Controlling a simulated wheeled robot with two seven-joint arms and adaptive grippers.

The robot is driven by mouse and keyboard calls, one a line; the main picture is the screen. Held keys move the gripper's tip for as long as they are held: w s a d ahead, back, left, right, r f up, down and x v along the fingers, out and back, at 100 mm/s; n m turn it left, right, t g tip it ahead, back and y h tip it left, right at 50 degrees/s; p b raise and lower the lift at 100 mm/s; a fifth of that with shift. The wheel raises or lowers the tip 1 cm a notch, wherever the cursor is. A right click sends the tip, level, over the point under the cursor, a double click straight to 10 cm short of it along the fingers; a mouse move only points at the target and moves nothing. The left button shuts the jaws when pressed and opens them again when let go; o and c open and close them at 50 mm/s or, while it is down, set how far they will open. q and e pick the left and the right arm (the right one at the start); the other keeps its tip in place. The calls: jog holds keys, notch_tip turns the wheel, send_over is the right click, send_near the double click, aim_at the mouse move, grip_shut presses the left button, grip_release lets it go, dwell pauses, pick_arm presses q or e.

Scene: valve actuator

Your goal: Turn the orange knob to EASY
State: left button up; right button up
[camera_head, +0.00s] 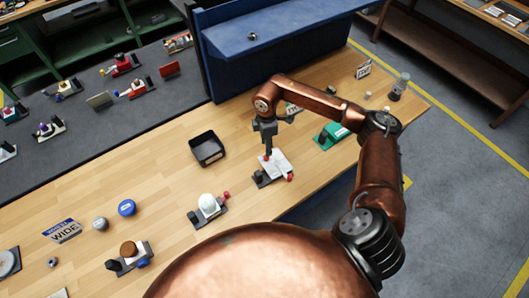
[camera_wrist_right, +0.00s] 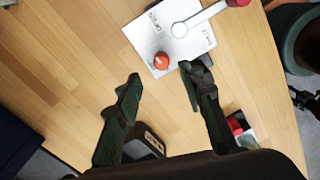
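The plate also carries a pale lever with a red end. In the head view the white plate (camera_head: 277,163) lies on the wooden bench, under my right gripper (camera_head: 267,148). In the right wrist view my right gripper (camera_wrist_right: 163,76) has its two dark fingers spread apart. The knob lies just ahead of the gap between the fingertips, and nothing is held. Whether a finger touches it is unclear. My left gripper is out of view.
A black open bin (camera_head: 207,148) stands left of the plate. A green device (camera_head: 331,136) is to the right, and a device with a white ball (camera_head: 208,206) is to the lower left. A blue shelf (camera_head: 270,45) rises behind. Bare bench lies between them.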

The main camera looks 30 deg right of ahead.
notch_tip(320, 180, down, 7)
jog(key=shift+s+a+r+p, duration=0.1)
jog(key=shift+r+p, duration=0.05)
jog(key=shift+p, duration=0.35)
jog(key=shift+c, duration=0.6)
grip_shut()
